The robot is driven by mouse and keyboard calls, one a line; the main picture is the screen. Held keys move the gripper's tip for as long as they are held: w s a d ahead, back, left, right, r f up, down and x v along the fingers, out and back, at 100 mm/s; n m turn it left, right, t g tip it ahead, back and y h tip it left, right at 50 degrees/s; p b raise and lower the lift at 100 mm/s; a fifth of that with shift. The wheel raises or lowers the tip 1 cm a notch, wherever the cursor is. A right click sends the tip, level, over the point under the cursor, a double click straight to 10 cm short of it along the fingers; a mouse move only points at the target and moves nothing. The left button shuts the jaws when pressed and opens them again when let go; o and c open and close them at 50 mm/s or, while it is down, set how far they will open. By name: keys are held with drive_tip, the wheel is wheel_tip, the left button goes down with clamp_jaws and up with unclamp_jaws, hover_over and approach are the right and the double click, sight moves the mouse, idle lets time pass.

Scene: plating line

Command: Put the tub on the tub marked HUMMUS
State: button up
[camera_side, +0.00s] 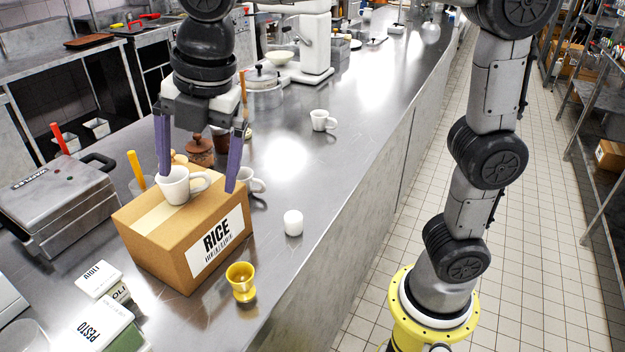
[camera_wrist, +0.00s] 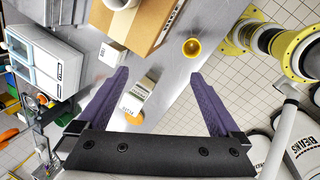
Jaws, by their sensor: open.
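No label reading HUMMUS is legible in either view. A white-lidded tub marked AIOLI (camera_side: 100,280) stands at the lower left of the side view. A tub marked PESTO (camera_side: 103,326), with a white lid and green side, stands nearer the camera. My gripper (camera_side: 198,182) is open, with purple fingers apart and nothing held. In the side view the fingers appear either side of a white cup on the box.
A cardboard box marked RICE (camera_side: 180,238) carries the white cup (camera_side: 174,186). A yellow cup (camera_side: 241,282) and white cylinder (camera_side: 293,223) stand near the counter edge. A waffle iron (camera_side: 58,205) is at left. The counter toward the back right is mostly clear.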

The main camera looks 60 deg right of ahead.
drive_tip(key=s+d+f+m+t, duration=0.1)
drive_tip(key=s+d+f+m, duration=0.3)
drive_tip(key=s+d+m, duration=0.4)
drive_tip(key=s+d+f+m+t, duration=0.1)
drive_tip(key=s+d+f+m, duration=0.3)
drive_tip(key=s+d+m, duration=0.5)
drive_tip(key=m, duration=0.5)
drive_tip(key=shift+s+d+f+m+t+h, duration=0.3)
drive_tip(key=shift+d+f+t+h, duration=0.05)
drive_tip(key=shift+t+h, duration=0.05)
